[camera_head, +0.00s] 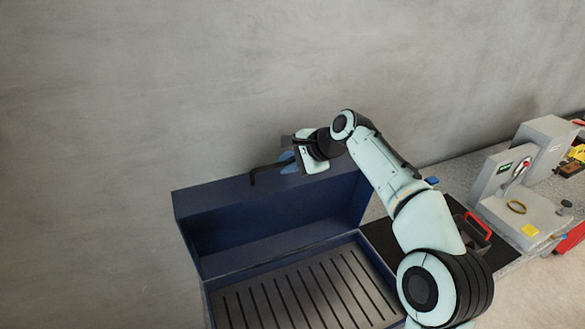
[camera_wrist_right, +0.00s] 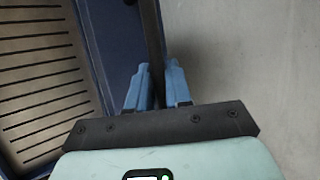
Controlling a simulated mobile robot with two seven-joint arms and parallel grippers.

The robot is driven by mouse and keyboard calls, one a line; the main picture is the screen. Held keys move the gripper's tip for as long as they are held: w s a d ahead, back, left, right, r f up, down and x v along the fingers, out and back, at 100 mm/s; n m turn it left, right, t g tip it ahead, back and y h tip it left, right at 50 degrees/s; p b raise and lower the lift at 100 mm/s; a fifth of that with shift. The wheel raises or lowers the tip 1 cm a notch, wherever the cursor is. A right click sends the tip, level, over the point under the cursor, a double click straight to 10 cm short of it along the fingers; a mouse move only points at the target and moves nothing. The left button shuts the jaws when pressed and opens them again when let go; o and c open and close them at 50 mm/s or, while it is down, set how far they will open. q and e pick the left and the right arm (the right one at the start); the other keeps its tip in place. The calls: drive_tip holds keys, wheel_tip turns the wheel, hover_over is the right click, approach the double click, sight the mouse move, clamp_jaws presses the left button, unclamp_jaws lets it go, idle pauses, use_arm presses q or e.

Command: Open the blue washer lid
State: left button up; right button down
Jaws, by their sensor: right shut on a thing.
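The blue washer (camera_head: 208,295) stands at the lower middle in the head view, with its dark blue lid (camera_head: 275,209) raised and leaning back towards the wall. The slatted grate inside it (camera_head: 300,290) is exposed. My right gripper (camera_head: 287,163) is at the lid's upper edge, its blue fingers shut on the black lid handle (camera_head: 268,174). In the right wrist view the fingers (camera_wrist_right: 155,85) close on both sides of the dark handle bar (camera_wrist_right: 151,35), and the grate (camera_wrist_right: 40,75) shows at the left. My left gripper is not in view.
A grey wall (camera_head: 120,100) stands close behind the lid.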

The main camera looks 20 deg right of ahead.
drive_tip(key=shift+w, duration=0.5)
drive_tip(key=c, duration=1.1)
unclamp_jaws()
drive_tip(key=v, duration=1.3)
drive_tip(key=shift+s+d+r, duration=0.1)
drive_tip(key=shift+r, duration=0.2)
